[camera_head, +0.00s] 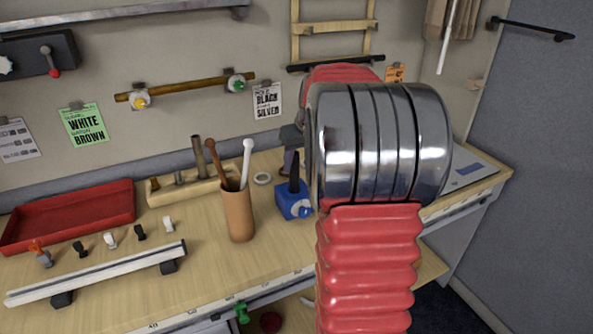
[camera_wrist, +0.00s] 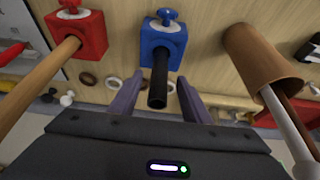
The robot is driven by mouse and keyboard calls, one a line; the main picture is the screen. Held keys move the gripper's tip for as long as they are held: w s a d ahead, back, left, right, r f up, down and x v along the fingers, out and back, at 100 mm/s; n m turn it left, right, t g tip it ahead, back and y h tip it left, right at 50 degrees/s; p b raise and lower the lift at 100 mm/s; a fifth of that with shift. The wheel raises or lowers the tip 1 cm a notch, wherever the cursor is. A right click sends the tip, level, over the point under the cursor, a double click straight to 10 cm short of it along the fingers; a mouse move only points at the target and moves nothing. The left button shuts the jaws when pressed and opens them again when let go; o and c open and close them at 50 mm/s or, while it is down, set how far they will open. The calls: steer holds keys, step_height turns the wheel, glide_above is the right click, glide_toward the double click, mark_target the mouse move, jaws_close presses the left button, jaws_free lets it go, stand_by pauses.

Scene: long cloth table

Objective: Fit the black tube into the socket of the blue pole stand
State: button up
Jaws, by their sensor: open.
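The blue pole stand (camera_head: 290,203) stands on the table, partly beside my arm in the head view. It also shows at the top of the wrist view (camera_wrist: 163,46). The black tube (camera_head: 294,172) rises upright from the top of the stand. In the wrist view the tube (camera_wrist: 158,82) points toward the camera, one end at the stand's socket; how deep it sits I cannot tell. My gripper (camera_wrist: 160,84) is open, with one finger on each side of the tube and a gap to each. In the head view my arm mostly hides the gripper.
A brown cup with sticks (camera_head: 238,215) stands close to the blue stand. A red stand (camera_wrist: 86,38) with a wooden pole is on its other side. A wooden rack (camera_head: 185,189), a red tray (camera_head: 70,212) and a white rail (camera_head: 100,273) lie to the left.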

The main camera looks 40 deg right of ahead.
steer(key=v, duration=0.4)
steer(key=shift+s+r, duration=0.15)
steer(key=shift+r, duration=0.15)
stand_by(0.4)
steer(key=s+a+r+n, duration=0.1)
steer(key=s+a+r, duration=0.15)
steer(key=a, duration=0.85)
steer(key=s+a+r+n, duration=0.1)
steer(key=s+a, duration=0.3)
steer(key=a, duration=0.7)
steer(key=s+a+f, duration=0.2)
steer(key=s+a, duration=0.4)
steer(key=a, duration=0.1)
steer(key=s+a+f+n+t+y, duration=0.1)
steer(key=s+a+f, duration=0.2)
steer(key=s+a, duration=0.3)
steer(key=shift+s+a+f, duration=0.25)
steer(key=shift+s+a, duration=0.15)
steer(key=shift+s, duration=0.4)
